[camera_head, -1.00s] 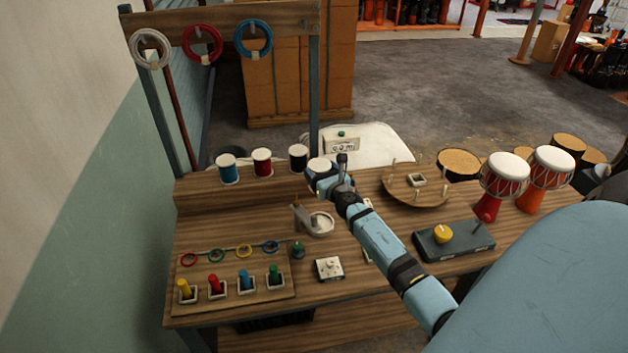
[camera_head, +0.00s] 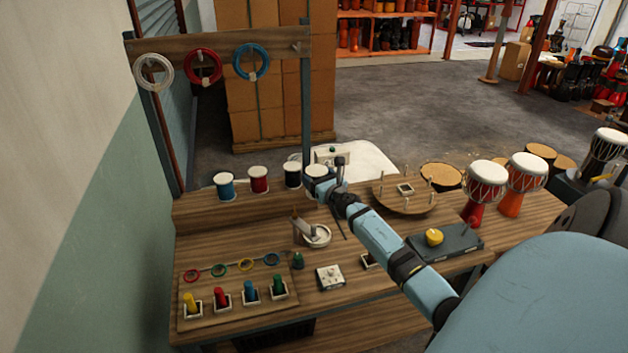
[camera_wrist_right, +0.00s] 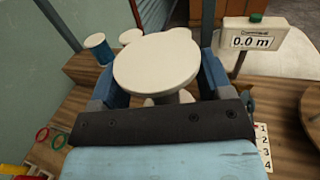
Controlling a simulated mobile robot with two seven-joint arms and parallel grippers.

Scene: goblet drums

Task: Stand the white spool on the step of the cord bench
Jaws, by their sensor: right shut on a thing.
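The white spool (camera_head: 316,170) is in my right gripper (camera_head: 322,184), just right of the black spool (camera_head: 292,175), by the right end of the step (camera_head: 235,210). In the right wrist view the white spool's round top (camera_wrist_right: 157,62) fills the middle, between the two blue fingers, and looks upright. I cannot tell whether its base touches the step. The blue spool (camera_head: 225,186), the red spool (camera_head: 259,180) and the black spool stand in a row on the step. My left gripper is not in view.
A tape dispenser-like holder (camera_head: 316,236) stands in front of the step. A sign reading 0.0 m (camera_wrist_right: 250,38) stands to the right in the wrist view. A round pegged board (camera_head: 405,204) and goblet drums (camera_head: 484,190) are farther right. Coloured pegs sit front left.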

